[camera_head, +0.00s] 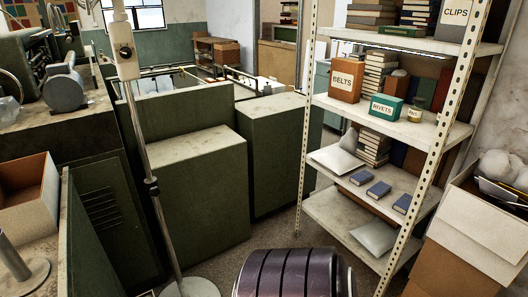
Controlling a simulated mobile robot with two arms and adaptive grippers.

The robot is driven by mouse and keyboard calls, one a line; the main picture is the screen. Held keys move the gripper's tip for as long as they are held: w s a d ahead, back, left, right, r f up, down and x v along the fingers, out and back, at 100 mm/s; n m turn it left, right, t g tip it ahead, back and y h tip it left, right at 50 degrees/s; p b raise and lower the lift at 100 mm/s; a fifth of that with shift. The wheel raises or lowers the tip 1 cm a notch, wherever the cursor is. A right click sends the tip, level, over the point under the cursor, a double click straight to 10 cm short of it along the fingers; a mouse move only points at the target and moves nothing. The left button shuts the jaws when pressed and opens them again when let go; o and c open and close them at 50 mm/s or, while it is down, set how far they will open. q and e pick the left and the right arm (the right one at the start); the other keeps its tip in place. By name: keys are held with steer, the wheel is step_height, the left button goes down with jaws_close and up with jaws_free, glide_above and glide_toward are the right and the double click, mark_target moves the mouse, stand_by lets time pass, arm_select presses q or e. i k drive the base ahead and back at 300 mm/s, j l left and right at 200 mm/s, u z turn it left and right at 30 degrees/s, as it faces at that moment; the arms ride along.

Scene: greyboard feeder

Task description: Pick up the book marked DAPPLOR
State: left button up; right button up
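Three small blue books lie flat and apart in a slanting row on a lower shelf of the metal rack at the right. They are the left book (360,177), the middle book (378,189) and the right book (402,204). Their lettering is too small to read, so I cannot tell which, if any, is marked DAPPLOR. Stacked books (371,147) and upright dark books stand behind them on the same shelf. Neither of my grippers is in view.
The rack's perforated front post (428,165) rises just right of the blue books. Boxes labelled BELTS (345,80) and RIVETS (386,107) stand on the shelf above. Cardboard boxes (470,240) stand at the right. Green cabinets (195,190) and a metal pole (147,150) stand left.

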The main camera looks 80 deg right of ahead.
mark_target(403, 204)
steer(key=z, duration=1.75)
steer(key=i+z, duration=0.1)
steer(key=z, duration=0.3)
steer(key=i+z, duration=0.15)
steer(key=z, duration=0.25)
steer(key=i+z, duration=0.15)
steer(key=z, duration=0.25)
steer(key=i+z, duration=0.1)
steer(key=z, duration=0.35)
steer(key=i+j+z, duration=0.1)
steer(key=z, duration=0.3)
